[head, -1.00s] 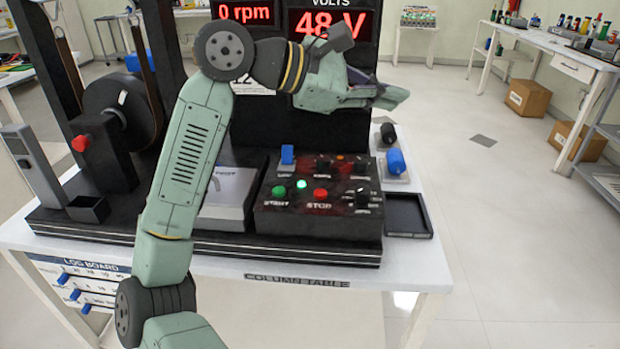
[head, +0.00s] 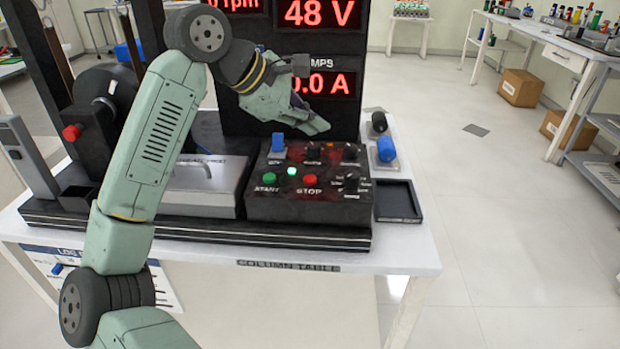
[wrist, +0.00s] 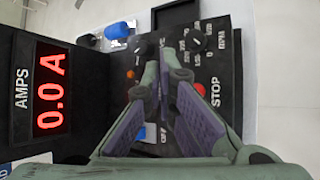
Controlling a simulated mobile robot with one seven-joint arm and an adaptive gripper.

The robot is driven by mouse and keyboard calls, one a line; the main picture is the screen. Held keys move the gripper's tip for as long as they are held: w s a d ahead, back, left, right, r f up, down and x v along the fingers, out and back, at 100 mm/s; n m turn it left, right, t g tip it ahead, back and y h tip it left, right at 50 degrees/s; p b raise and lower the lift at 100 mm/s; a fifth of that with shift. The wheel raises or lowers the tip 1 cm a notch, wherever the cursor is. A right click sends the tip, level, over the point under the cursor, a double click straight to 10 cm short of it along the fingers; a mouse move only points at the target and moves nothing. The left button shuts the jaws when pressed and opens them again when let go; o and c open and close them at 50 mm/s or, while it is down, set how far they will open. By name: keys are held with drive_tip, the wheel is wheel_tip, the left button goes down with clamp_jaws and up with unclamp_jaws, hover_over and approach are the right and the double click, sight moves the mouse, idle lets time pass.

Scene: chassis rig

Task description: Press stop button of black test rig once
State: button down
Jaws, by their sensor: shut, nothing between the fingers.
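The black test rig's control box (head: 310,207) stands on the rig's base. Its red stop button (head: 310,180) sits on the top face by the STOP label, right of the green start button (head: 269,178) and a lit green lamp (head: 292,171). The red stop button also shows in the wrist view (wrist: 199,89), just right of the fingers. My gripper (head: 322,127) is shut and empty, above and behind the control box, tilted down to the right, apart from the button. In the wrist view my gripper's fingertips (wrist: 164,62) partly cover the panel.
A blue switch (head: 278,143) and black knobs (head: 351,184) stand up from the panel. The display (head: 318,85) rises close behind my gripper. A black tray (head: 397,202) and a blue cylinder (head: 386,150) lie to the right. A grey box (head: 205,185) stands left.

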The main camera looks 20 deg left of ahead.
sight(311, 180)
drive_tip(key=shift+f+b, duration=2.9)
drive_tip(key=shift+f, duration=1.3)
drive_tip(key=shift+f+b, duration=0.5)
drive_tip(key=shift+b, duration=0.05)
drive_tip(key=shift+f+b, duration=0.45)
drive_tip(key=shift+r, duration=0.15)
drive_tip(key=shift+r+p, duration=0.5)
drive_tip(key=shift+r, duration=0.25)
drive_tip(key=shift+r+p, duration=1.55)
drive_tip(key=shift+r, duration=0.95)
